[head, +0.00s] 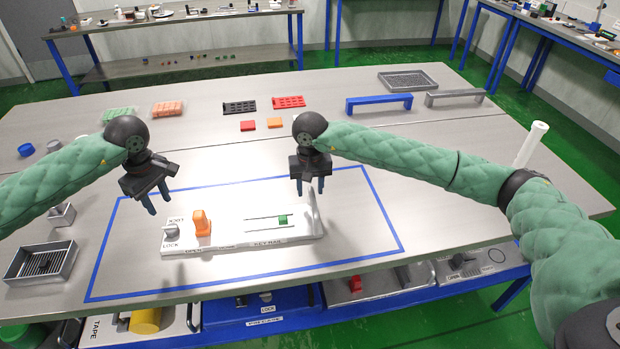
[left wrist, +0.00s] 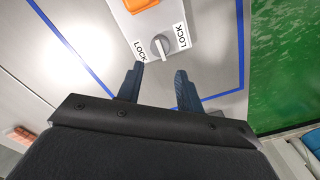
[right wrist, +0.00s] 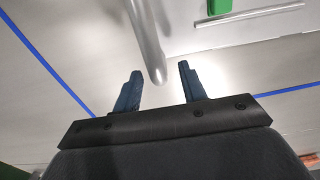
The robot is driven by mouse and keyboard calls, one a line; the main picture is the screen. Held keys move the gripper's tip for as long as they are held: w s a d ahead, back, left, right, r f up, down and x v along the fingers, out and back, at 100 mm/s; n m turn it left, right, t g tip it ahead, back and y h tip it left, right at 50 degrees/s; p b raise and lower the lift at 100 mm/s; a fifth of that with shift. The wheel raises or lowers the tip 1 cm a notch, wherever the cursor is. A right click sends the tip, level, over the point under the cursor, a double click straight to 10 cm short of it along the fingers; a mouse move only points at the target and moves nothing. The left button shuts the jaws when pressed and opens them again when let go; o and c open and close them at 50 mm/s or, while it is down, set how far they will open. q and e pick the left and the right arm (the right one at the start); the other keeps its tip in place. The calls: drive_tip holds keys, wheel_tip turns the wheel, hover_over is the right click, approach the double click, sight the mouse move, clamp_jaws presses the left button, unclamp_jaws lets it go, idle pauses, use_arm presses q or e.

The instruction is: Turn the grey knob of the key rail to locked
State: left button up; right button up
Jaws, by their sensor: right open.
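The white key rail (head: 230,241) lies inside the blue outline on the table. Its grey knob (head: 170,231) is at the left end, beside lettering that reads LOCK. The knob also shows in the left wrist view (left wrist: 160,43), between two LOCK labels, just beyond the fingertips. My left gripper (head: 158,204) is open and empty above and near the knob, apart from it. My right gripper (head: 310,191) is open above the rail's right end. In the right wrist view a grey upright bar (right wrist: 148,40) reaches between its fingers; I cannot tell whether they touch.
A grey tray (head: 42,263) is at the left. Blue (head: 379,102) and grey (head: 459,97) brackets stand behind. The table around the rail is clear.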

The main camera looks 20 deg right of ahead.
sight(172, 227)
drive_tip(key=shift+f, duration=1.7)
clamp_jaws()
use_arm(q)
drive_tip(key=o, duration=0.4)
drive_tip(key=shift+r, duration=0.1)
wheel_tip(172, 227, down, 10)
drive_tip(key=n, duration=0.3)
drive_tip(key=shift+d+n, duration=0.1)
drive_tip(key=shift+n, duration=0.3)
drive_tip(key=c, duration=1)
